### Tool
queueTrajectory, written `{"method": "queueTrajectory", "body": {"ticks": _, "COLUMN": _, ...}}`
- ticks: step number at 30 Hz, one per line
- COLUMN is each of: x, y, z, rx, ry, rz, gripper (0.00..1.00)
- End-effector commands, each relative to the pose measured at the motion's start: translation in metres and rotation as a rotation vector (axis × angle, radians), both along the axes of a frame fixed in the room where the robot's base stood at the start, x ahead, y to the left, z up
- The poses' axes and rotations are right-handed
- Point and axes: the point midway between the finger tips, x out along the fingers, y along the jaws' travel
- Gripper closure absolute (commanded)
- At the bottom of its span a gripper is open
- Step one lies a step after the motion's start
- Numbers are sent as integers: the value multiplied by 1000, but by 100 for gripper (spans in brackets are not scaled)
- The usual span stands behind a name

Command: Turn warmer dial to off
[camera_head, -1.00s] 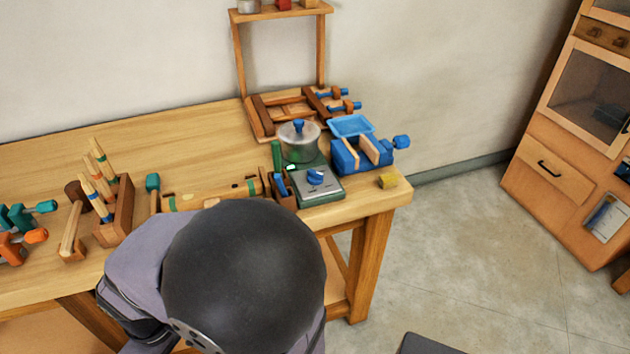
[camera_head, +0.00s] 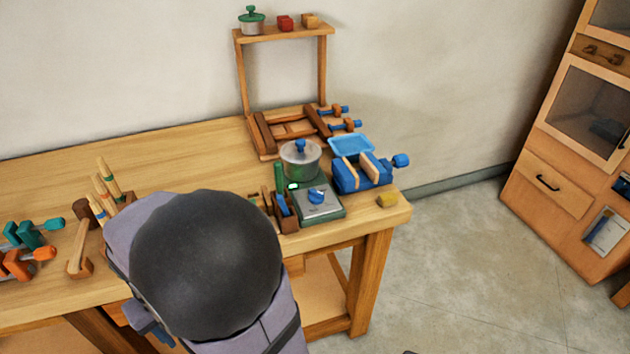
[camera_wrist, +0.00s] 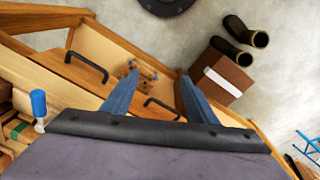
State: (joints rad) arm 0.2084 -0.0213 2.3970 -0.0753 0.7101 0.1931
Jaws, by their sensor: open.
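The warmer (camera_head: 323,211) is a grey-green box near the right end of the workbench in the head view. Its blue dial (camera_head: 317,195) sits on the pale top face; its exact setting is too small to read. A metal pot with a blue knob (camera_head: 300,163) stands right behind the dial. My gripper (camera_wrist: 157,88) shows in the wrist view with its two fingers apart and nothing between them. The wrist view does not show the dial.
A blue vise (camera_head: 360,177) stands right of the warmer, and a wooden holder with tools (camera_head: 284,216) stands close on its left. A wooden rack (camera_head: 283,35) rises behind. The wrist view shows drawer handles (camera_wrist: 87,66) and boots (camera_wrist: 240,40).

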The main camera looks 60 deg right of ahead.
Motion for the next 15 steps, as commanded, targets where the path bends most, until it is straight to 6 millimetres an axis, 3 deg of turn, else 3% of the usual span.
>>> {"method": "queueTrajectory", "body": {"ticks": 1, "x": 11, "y": -29, "z": 26, "rx": -16, "ry": -15, "rz": -115, "gripper": 47}}
{"method": "queueTrajectory", "body": {"ticks": 4, "x": 27, "y": -90, "z": 55, "rx": -52, "ry": -52, "rz": -349, "gripper": 47}}
{"method": "queueTrajectory", "body": {"ticks": 7, "x": 30, "y": -158, "z": 84, "rx": -94, "ry": -90, "rz": -587, "gripper": 47}}
{"method": "queueTrajectory", "body": {"ticks": 11, "x": 13, "y": -249, "z": 118, "rx": -152, "ry": -142, "rz": -894, "gripper": 47}}
{"method": "queueTrajectory", "body": {"ticks": 15, "x": -27, "y": -335, "z": 148, "rx": -216, "ry": -194, "rz": -1188, "gripper": 47}}
